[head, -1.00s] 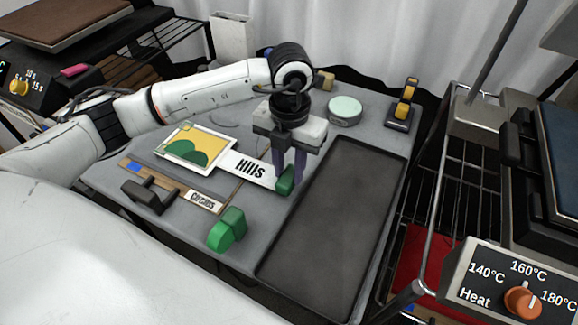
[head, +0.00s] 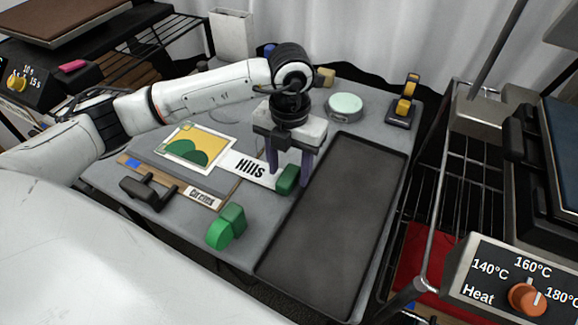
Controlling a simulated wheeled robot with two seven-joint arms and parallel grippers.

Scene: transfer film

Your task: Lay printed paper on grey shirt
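A printed paper (head: 206,142) with a yellow field, green hills and a white border lies on the grey table. A white strip reading "Hills" (head: 247,168) extends from it to the right, with a green block (head: 288,180) at its far end. I cannot make out a grey shirt. My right gripper is not in view.
An empty dark tray (head: 337,220) lies right of my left gripper. A pale green round tin (head: 344,105) and a yellow-and-black tool (head: 404,102) stand at the back. A heat dial (head: 527,299) and wire rack are at right; a black handle (head: 148,190) is at left.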

